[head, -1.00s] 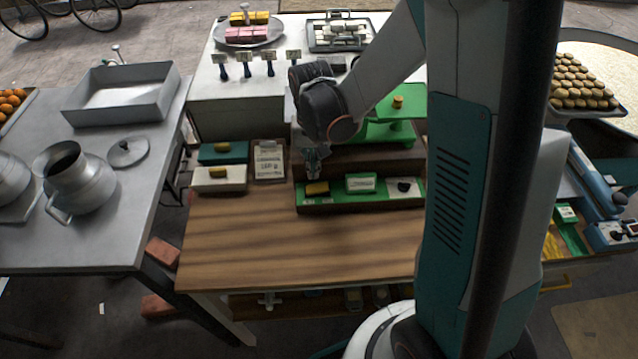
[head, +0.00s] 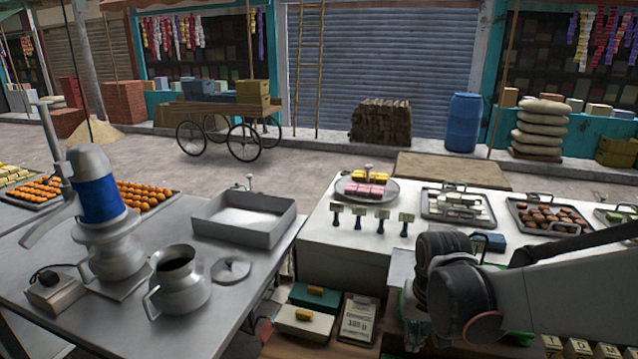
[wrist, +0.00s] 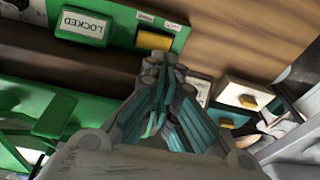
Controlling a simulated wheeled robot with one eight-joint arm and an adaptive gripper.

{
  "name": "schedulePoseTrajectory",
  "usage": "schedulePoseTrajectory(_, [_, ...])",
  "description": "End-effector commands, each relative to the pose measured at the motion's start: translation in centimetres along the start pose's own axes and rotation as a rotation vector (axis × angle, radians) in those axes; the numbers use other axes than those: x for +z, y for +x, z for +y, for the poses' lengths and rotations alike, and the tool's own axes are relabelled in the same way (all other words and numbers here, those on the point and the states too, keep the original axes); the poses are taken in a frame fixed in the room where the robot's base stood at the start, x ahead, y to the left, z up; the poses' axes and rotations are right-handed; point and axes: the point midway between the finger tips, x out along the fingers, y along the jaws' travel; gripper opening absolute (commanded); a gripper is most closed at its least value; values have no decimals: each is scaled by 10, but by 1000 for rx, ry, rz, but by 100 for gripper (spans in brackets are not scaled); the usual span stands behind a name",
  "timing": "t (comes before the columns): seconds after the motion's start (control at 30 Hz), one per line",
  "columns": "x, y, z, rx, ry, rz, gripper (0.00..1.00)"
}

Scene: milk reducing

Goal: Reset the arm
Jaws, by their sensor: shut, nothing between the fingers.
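My gripper (wrist: 160,68) shows in the wrist view with its teal fingers drawn together, shut and empty. It hangs over the wooden bench, near a green panel with a yellow block (wrist: 154,41) and a "LOCKED" sign (wrist: 84,25). In the head view my dark wrist joint (head: 455,290) is at the lower right, with the pale forearm running off the right edge. The fingers are mostly hidden there.
A metal table at left holds a pot (head: 178,284), a lid (head: 230,270), a square tray (head: 243,218) and a blue-and-grey machine (head: 98,205). A white counter behind the arm holds sweets trays (head: 457,208). Teal (head: 314,297) and white (head: 304,323) boxes sit beside a notice (head: 359,318).

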Motion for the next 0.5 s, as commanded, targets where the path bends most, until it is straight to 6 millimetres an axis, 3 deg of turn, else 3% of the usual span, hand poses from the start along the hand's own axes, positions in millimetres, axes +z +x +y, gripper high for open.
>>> schedulePoseTrajectory(0.5, [64, -33, 15, -44, -130, 257, 0])
